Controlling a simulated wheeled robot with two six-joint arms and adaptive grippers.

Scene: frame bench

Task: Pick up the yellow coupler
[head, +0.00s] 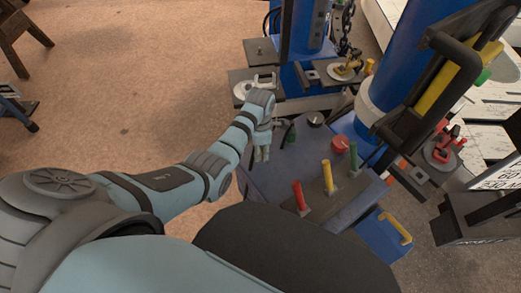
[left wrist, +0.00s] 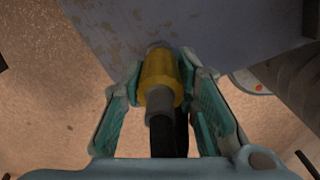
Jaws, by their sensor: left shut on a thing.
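The yellow coupler (left wrist: 160,72) shows in the left wrist view as a short yellow cylinder with a grey end piece, between the two teal-padded fingers. My left gripper (head: 262,154) is shut on it, low over the near left part of the grey bench top. A black hose-like piece (left wrist: 182,132) lies close beside the coupler in the left wrist view. In the head view the coupler is hidden by my gripper and wrist. My right gripper is not in view.
The bench top (head: 265,183) carries red, yellow and green upright handles (head: 327,177) and a red knob (head: 340,145) to the right. Blue columns (head: 398,60) and plates with fittings stand behind. A blue box (head: 383,236) is at the right. Open floor (head: 150,90) lies left.

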